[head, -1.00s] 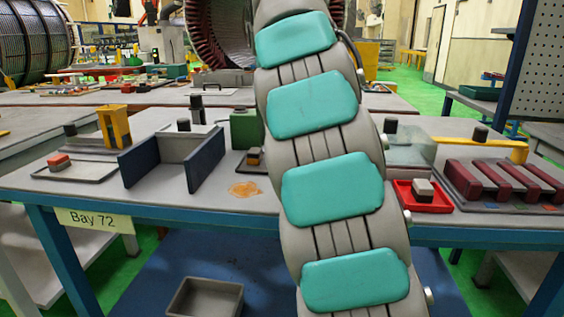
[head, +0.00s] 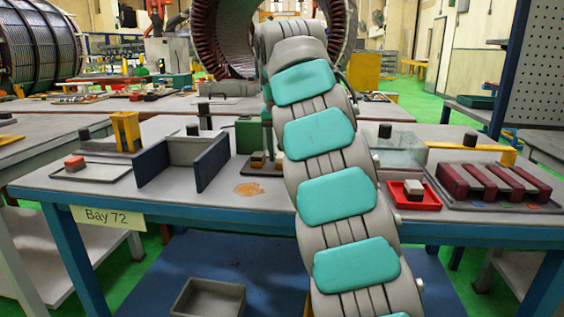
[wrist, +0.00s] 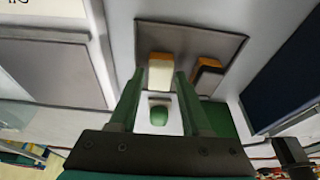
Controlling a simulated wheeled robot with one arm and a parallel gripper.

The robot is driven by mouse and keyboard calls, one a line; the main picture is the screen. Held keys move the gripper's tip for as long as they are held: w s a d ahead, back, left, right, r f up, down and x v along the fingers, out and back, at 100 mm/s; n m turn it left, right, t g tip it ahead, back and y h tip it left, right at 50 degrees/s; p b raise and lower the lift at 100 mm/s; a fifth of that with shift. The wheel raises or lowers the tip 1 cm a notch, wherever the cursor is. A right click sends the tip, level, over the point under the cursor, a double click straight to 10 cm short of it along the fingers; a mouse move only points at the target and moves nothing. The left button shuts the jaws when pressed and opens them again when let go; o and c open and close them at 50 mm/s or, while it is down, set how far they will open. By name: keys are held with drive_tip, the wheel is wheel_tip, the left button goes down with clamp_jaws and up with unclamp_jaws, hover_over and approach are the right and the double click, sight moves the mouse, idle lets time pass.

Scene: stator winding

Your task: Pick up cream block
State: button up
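In the wrist view the cream block (wrist: 160,76), with an orange-brown side, sits on a grey-brown tray (wrist: 223,44). A dark-topped block (wrist: 208,76) with a similar orange-brown side stands to its right, apart from it. My gripper (wrist: 160,88) has two green fingers spread to either side, with the cream block showing in the gap near the tips. I cannot tell how far the tips are above the tray. In the head view the small blocks (head: 257,161) are partly hidden beside my arm, and my fingers are hardly visible.
A green box (head: 248,134) stands behind the tray. Blue-grey upright panels (head: 211,162) stand to the left. A red tray (head: 416,200) with a grey-white block and a rack of dark red bars (head: 490,182) are to the right. An orange stain (head: 249,189) marks the bench front.

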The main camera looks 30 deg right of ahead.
clamp_jaws()
drive_tip(key=shift+r, duration=0.1)
idle(0.4)
